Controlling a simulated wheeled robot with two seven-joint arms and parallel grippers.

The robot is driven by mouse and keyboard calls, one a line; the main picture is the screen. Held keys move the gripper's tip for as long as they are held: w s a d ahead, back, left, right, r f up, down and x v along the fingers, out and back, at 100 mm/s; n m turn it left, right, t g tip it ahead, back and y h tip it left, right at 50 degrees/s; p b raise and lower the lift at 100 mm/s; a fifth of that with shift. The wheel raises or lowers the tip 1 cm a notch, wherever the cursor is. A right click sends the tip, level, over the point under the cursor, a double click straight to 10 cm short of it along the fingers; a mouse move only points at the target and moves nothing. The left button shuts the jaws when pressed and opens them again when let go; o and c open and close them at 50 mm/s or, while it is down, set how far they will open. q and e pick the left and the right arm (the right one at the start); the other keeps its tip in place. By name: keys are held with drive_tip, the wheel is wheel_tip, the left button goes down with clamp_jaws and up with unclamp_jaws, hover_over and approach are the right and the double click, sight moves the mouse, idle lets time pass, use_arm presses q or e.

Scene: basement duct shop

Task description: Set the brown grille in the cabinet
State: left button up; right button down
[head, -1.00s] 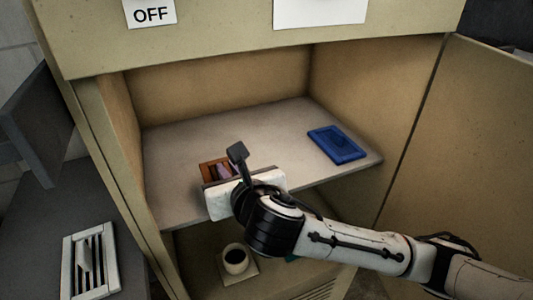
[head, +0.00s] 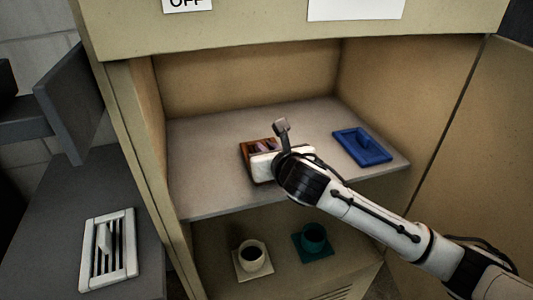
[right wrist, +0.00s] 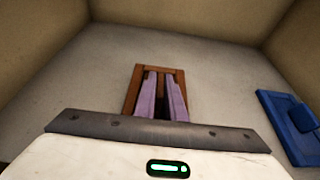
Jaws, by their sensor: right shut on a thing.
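The brown grille (head: 244,152) is over the left-middle part of the cabinet's upper shelf (head: 205,190), flat or nearly so. It also shows in the right wrist view (right wrist: 160,68), with its near part hidden behind my wrist. My right gripper (head: 263,147) is inside the cabinet (head: 240,75), its lilac fingers (right wrist: 162,95) shut on the brown grille's middle. I cannot tell whether the grille touches the shelf or hangs just above it. My left gripper is not in view.
A blue grille (head: 362,148) lies on the shelf to the right. A white grille (head: 109,248) lies on the grey surface at left. The cabinet door (head: 470,170) stands open at right.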

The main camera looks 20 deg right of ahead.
drive_tip(key=shift+f, duration=0.55)
drive_tip(key=shift+f, duration=0.15)
drive_tip(key=c, duration=1.8)
unclamp_jaws()
